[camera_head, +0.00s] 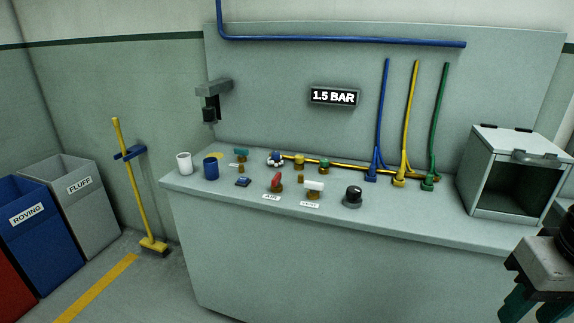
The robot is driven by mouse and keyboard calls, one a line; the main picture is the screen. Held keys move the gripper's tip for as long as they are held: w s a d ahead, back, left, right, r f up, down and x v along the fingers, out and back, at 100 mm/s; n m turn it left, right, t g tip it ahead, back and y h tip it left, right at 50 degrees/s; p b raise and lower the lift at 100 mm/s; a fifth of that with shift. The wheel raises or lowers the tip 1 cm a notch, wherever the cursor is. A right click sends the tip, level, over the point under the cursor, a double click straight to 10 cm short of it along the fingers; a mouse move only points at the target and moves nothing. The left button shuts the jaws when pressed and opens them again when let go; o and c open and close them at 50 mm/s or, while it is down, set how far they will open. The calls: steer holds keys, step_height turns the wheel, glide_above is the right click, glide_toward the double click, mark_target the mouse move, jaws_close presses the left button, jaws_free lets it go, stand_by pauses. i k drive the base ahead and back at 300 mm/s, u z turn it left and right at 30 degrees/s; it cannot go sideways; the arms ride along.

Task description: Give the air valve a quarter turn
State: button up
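Three small lever valves stand on the grey bench. One has a red handle (277,181) that stands tilted on a brass body, with a small white label (271,197) in front. One has a white handle (314,185) lying crosswise, also with a label (309,204). One has a teal handle (241,152) lying crosswise farther back, with a label (239,165). The labels are too small for me to tell surely which reads air. My gripper (533,309) is at the lower right, far from the valves. Its teal fingers are apart with nothing seen between them; their tips are partly cut off.
The bench (400,226) also holds a black knob (353,196), a white cup (184,163), a blue cup (210,168) and an open grey box (507,180). Blue, yellow and green pipes rise behind. A sign (334,96) reads 1.5 BAR. Bins and a yellow broom (132,185) stand left.

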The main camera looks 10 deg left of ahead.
mark_target(275, 181)
steer(key=u, duration=0.3)
steer(key=i, duration=0.85)
steer(key=u, duration=0.5)
